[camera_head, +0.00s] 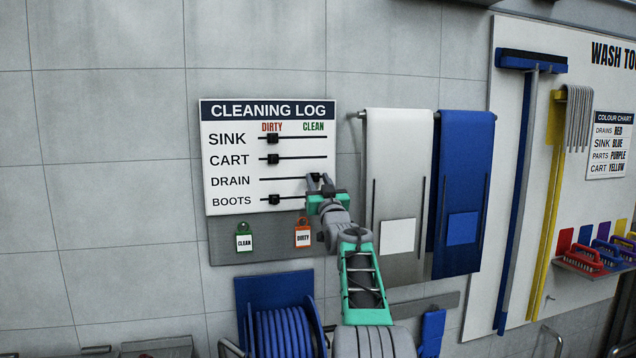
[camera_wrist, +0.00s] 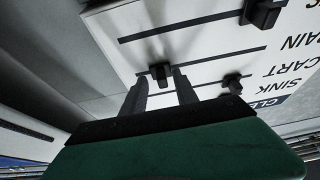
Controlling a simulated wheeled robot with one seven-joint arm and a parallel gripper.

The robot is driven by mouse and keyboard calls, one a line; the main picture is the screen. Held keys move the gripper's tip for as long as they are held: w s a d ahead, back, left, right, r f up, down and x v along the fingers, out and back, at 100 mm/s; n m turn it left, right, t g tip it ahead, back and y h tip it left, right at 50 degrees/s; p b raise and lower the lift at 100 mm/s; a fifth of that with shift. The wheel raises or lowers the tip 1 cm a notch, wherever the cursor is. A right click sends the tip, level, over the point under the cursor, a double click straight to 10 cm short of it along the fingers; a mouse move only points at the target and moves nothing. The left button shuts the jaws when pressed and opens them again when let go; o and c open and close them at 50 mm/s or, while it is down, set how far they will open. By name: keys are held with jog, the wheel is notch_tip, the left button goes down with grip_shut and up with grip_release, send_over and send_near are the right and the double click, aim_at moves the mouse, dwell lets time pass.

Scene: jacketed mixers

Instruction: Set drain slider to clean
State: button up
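The drain slider is a small black knob (camera_head: 315,176) on the DRAIN row of the white cleaning log board (camera_head: 222,120). It sits near the right end of its slot, below the green word CLEAN. My gripper (camera_head: 320,183) is at this knob and partly covers it. In the wrist view, which shows the board upside down, the drain knob (camera_wrist: 160,74) lies between the tips of my gripper (camera_wrist: 161,76). The fingers are apart, with a small gap visible on each side of the knob.
The SINK knob (camera_head: 272,138), CART knob (camera_head: 272,159) and BOOTS knob (camera_head: 274,199) sit to the left, under DIRTY. A green CLEAN tag (camera_head: 244,241) and an orange DIRTY tag (camera_head: 303,237) hang below. A white towel (camera_head: 398,150) hangs close to the right of my gripper.

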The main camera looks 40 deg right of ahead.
jog(key=shift+s, duration=0.1)
jog(key=shift+s+a+f+b, duration=0.1)
jog(key=shift+s+f+b, duration=0.2)
jog(key=shift+b, duration=0.2)
jog(key=b+v, duration=0.3)
jog(key=v, duration=0.4)
jog(key=shift+r, duration=0.2)
jog(key=s+a+f+n+g+y, duration=0.1)
jog(key=s+a+f+g+y, duration=0.2)
jog(key=a+f, duration=0.85)
jog(key=s+a+f+n+g+y, duration=0.1)
jog(key=s+a+f+g+y, duration=0.15)
jog(key=a+f+g, duration=0.8)
jog(key=s+a+f+g, duration=0.1)
jog(key=s+a+f, duration=0.5)
jog(key=s, duration=0.3)
jog(key=s+a+f+n+g+y, duration=0.1)
jog(key=s+a+f, duration=0.4)
jog(key=s, duration=0.4)
jog(key=s+a+f+n+g+y, duration=0.1)
jog(key=s+a+f+g, duration=0.1)
jog(key=s+a+f, duration=0.4)
jog(key=s+f, duration=0.2)
jog(key=s, duration=0.2)
jog(key=shift+a, duration=0.3)
